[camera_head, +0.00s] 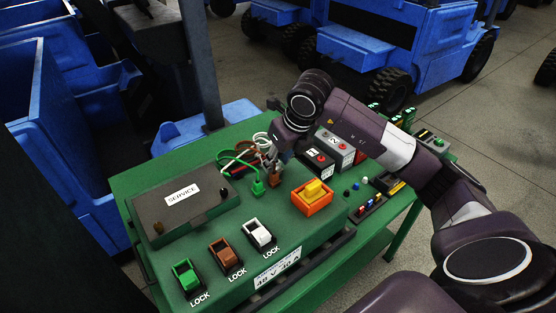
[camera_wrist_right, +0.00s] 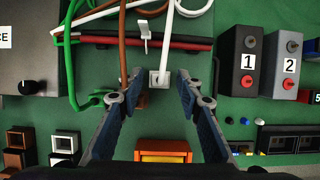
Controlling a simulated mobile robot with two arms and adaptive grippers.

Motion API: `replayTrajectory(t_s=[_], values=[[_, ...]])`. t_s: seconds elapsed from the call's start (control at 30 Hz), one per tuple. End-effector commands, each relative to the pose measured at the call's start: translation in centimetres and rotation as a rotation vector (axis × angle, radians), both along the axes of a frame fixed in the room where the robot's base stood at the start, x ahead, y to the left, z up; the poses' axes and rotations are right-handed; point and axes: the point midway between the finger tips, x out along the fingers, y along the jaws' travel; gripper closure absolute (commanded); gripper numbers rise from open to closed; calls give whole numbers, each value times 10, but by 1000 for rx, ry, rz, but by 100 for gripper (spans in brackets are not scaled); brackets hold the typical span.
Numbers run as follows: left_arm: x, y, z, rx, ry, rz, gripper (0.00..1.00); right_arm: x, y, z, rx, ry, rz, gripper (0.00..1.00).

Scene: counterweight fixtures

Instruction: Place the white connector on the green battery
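The white connector (camera_wrist_right: 160,78) sits at the end of a white cable on the green bench top in the right wrist view. My right gripper (camera_wrist_right: 160,80) is open, with one finger on each side of the white connector and a small gap to each. In the head view my right gripper (camera_head: 276,165) is low over the cable ends, and the white connector is not clear there. No battery is plainly green; small units with green parts (camera_head: 425,135) stand at the far right, and I cannot tell whether one is the green battery. My left gripper is not in view.
A green-cabled connector (camera_head: 258,188) and brown cable lie left of the gripper. An orange box with a yellow part (camera_head: 313,194) is in front. Batteries marked 1 (camera_wrist_right: 247,62) and 2 (camera_wrist_right: 288,64) stand to the right. The SERVICE box (camera_head: 183,207) is left.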

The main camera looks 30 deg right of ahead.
Motion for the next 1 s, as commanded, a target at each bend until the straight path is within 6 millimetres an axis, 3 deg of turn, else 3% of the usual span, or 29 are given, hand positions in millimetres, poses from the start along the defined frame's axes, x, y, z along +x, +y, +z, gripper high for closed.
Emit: replayTrajectory(t_s=[0.17,0.63,1.0], values=[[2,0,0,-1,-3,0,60,-3,-1,14,-1,-4,1,67],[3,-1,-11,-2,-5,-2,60,-39,-3,101,1,-5,-1,67],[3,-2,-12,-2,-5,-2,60,-46,-4,114,-1,0,0,67]])
